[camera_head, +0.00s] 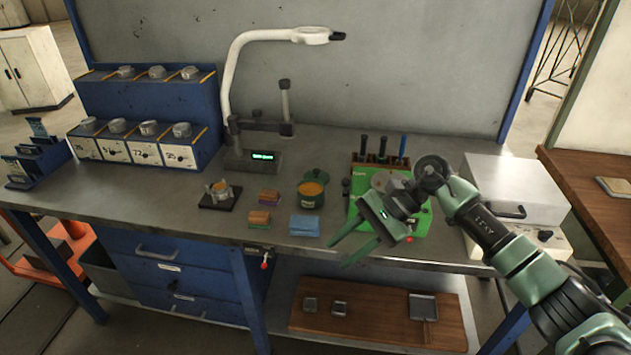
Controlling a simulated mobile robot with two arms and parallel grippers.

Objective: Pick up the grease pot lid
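The grease pot (310,201) is a small dark green pot with orange grease showing in its open top. It stands on the bench near the middle. A round green lid (316,175) shows just behind the pot's rim; I cannot tell whether it touches the pot. My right gripper (337,256) reaches in from the right and hangs near the bench's front edge, in front and to the right of the pot. Its two green fingers are spread and nothing is between them. The lid is apart from the gripper. My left gripper is not in view.
A blue block (304,226) and small coloured blocks (259,220) lie in front of the pot. A green board (361,208) with upright tools stands right of it, partly behind my gripper. A gauge stand (252,160) and a white lamp arm (232,75) stand behind left.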

